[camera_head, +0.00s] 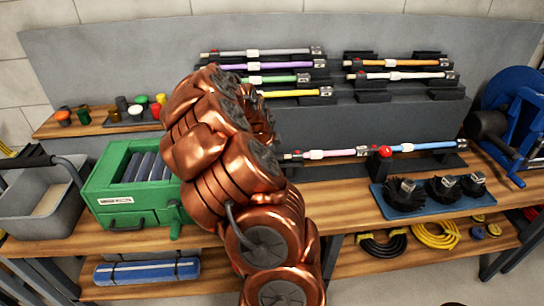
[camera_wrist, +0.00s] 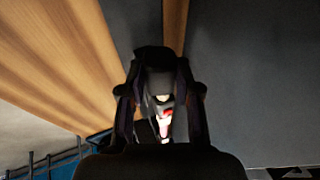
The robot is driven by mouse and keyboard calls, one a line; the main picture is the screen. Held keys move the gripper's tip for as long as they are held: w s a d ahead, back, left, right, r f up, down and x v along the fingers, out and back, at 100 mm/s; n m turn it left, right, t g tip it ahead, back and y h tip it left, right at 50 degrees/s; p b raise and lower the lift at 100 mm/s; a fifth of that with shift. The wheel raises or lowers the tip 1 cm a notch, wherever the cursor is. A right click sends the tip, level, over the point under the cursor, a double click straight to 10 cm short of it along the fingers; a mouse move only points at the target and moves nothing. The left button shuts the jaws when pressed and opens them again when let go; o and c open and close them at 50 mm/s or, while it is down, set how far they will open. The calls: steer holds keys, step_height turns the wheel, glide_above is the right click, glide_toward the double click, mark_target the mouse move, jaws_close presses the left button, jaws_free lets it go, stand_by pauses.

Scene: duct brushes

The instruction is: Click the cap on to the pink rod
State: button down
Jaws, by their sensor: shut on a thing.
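My gripper (camera_wrist: 163,108) shows in the wrist view, its dark fingers shut on a small red and white thing (camera_wrist: 166,122). Shadow and the fingers hide most of it, so I cannot tell whether it is a cap. In the head view my copper arm hides the gripper. A pale pink rod (camera_head: 335,153) with a white collar lies level in the front rack; its left end is near my arm. A red ball (camera_head: 385,151) sits at its right, beside a blue rod (camera_head: 425,147). Another pale pink rod (camera_head: 405,75) lies on the upper right rack.
Coloured caps (camera_head: 141,100) stand on the left shelf. A green box (camera_head: 128,205) and grey bin (camera_head: 30,205) are left of my arm. Black brushes (camera_head: 403,194) stand on a blue mat (camera_head: 382,206) at the right. More rods lie on the stepped racks behind. Bare bench (camera_head: 340,200) shows in front.

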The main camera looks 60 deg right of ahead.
mark_target(283, 155)
steer(key=shift+w+d, duration=0.15)
steer(key=shift+d, duration=0.05)
stand_by(0.8)
steer(key=shift+s+d, duration=0.35)
steer(key=shift+s, duration=0.2)
stand_by(0.4)
steer(key=shift+s+d, duration=0.15)
steer(key=shift+s, duration=0.15)
steer(key=shift+s+d+f+p, duration=0.1)
steer(key=shift+s+p, duration=0.1)
steer(key=shift+p, duration=0.1)
steer(key=shift+s+d+f, duration=0.1)
steer(key=shift+s+d, duration=0.05)
steer(key=shift+s, duration=0.15)
steer(key=shift+s+f, duration=0.1)
steer(key=shift+s, duration=0.15)
steer(key=c, duration=0.7)
jaws_free()
steer(key=shift+d, duration=0.1)
steer(key=shift+c, duration=0.2)
steer(key=shift+w+d+r, duration=0.1)
steer(key=shift+r, duration=0.15)
